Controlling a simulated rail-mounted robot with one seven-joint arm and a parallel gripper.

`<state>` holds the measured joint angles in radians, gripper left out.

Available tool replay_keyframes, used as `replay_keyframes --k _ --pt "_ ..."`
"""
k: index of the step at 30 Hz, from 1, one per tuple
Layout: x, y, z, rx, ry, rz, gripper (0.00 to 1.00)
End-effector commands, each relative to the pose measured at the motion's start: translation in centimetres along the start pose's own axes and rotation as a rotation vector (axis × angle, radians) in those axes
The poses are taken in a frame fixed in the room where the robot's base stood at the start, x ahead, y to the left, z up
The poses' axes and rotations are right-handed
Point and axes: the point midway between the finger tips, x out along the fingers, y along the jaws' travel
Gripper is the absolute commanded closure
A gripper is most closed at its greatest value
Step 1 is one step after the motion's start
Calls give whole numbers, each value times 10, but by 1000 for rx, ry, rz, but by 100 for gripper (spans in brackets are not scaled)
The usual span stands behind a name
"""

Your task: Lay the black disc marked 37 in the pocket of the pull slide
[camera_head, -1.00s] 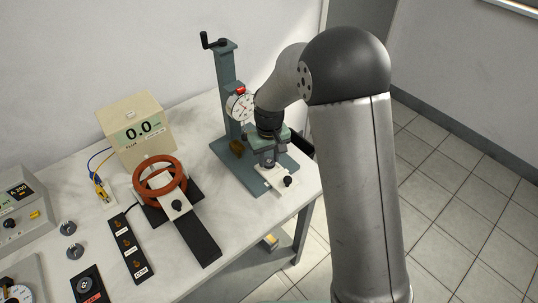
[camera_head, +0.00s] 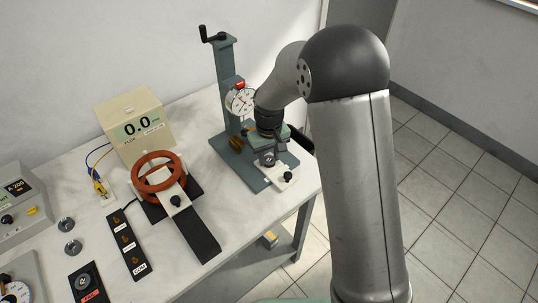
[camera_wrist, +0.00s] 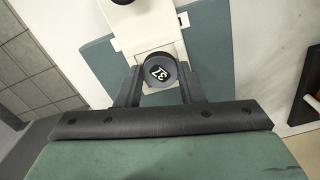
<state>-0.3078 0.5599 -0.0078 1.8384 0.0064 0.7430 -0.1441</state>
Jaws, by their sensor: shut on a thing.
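The black disc marked 37 (camera_wrist: 160,71) sits between the two fingers of my gripper (camera_wrist: 158,82) in the wrist view, its white number facing the camera. My gripper is shut on the disc. The white pull slide (camera_wrist: 146,28) lies beyond and under the disc, with a dark knob at its outer end.
The teal stand (camera_head: 226,95) with a crank and dial gauge (camera_head: 240,101) rises just left of my gripper. An orange coil (camera_head: 159,177) with its own slide, a flux meter (camera_head: 135,122) and a switch strip (camera_head: 126,246) stand further left. The table's right edge is close.

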Motion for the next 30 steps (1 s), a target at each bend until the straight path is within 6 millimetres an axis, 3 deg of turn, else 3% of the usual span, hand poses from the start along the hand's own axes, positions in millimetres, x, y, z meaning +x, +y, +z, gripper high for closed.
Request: replay_keyframes --k 12,13,15,21,27,30 --pt "4 0 0 0 0 0 86" --pt "3 0 0 0 0 0 57" --pt "3 0 0 0 0 0 40" --pt "3 0 0 0 0 0 40" --pt "3 0 0 0 0 0 64" --pt "3 0 0 0 0 0 64"
